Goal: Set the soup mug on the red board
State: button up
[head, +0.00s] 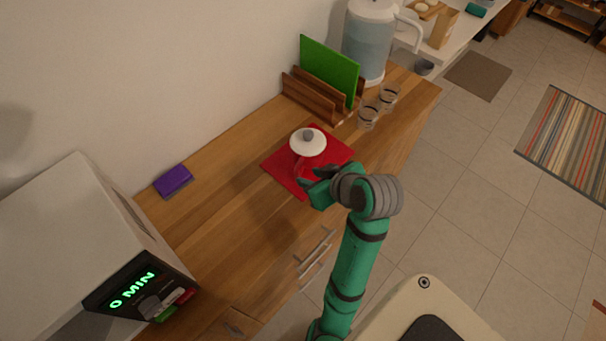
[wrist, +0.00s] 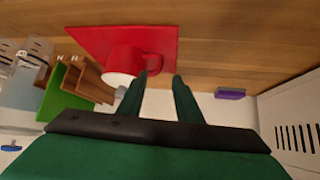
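The soup mug (head: 301,163) is red with a white lid and a grey knob. In the head view it appears upright on the red board (head: 276,167), which lies flat on the wooden counter. In the wrist view the mug (wrist: 124,60) overlaps the red board (wrist: 92,38), with its handle toward my fingers. My gripper (head: 309,184) is beside the mug, on its near right side. In the wrist view my gripper (wrist: 160,76) has its two fingers apart, with the handle close to the left fingertip. I cannot tell whether that finger touches the handle.
A wooden rack (head: 309,99) with a green board (head: 330,70) stands behind the mug. Two glasses (head: 368,115) and a water jug (head: 369,42) are at the far end. A purple sponge-like block (head: 173,181) and a microwave (head: 75,235) are left. Counter between is clear.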

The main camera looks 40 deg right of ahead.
jog(key=shift+v, duration=0.95)
